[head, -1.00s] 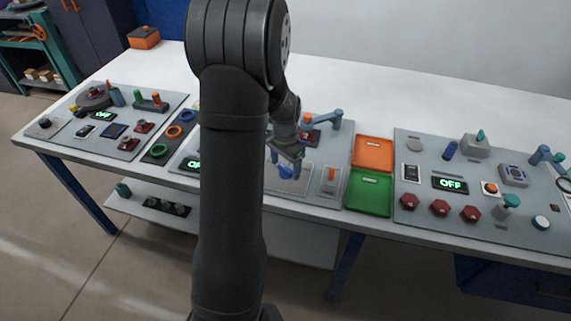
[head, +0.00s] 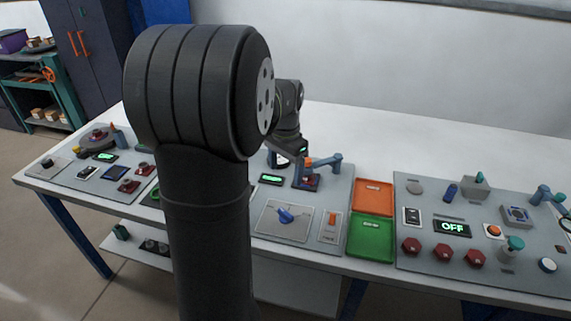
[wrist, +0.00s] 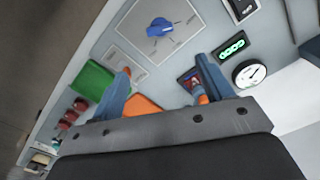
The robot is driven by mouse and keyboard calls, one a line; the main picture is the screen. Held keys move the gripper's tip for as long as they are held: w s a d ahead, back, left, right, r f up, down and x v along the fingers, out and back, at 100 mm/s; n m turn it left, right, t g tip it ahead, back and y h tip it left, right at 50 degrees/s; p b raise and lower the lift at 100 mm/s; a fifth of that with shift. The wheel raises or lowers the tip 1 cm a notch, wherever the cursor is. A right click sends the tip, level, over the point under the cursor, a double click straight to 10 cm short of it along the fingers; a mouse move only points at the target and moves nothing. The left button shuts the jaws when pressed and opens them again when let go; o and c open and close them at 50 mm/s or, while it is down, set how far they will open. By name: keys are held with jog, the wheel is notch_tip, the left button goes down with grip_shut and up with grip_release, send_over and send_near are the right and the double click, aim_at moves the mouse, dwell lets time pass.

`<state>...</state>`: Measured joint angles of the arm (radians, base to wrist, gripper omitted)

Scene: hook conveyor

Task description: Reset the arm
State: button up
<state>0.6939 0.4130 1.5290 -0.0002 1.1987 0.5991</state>
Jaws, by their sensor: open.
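My gripper (wrist: 163,66) is open and empty in the wrist view, its two blue fingers spread apart. In the head view my gripper (head: 299,168) is partly hidden and hangs above the back of the middle panel (head: 260,243). The blue knob (head: 286,215) on that panel stands clear of my gripper. The knob also shows in the wrist view (wrist: 160,27), beyond the fingertips. My upper arm hides part of the panels to the left in the head view.
An orange tray (head: 373,194) and a green tray (head: 371,238) lie right of the middle panel. An orange switch (head: 330,222) is beside the knob. The right panel (head: 440,190) carries several buttons and an OFF display (head: 451,227). The white table is clear at the back.

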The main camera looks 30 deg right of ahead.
aim_at(286, 212)
jog(key=shift+r, duration=0.65)
jog(key=shift+f, duration=0.1)
notch_tip(286, 212, down, 17)
jog(key=shift+f, duration=0.1)
dwell(0.4)
dwell(0.4)
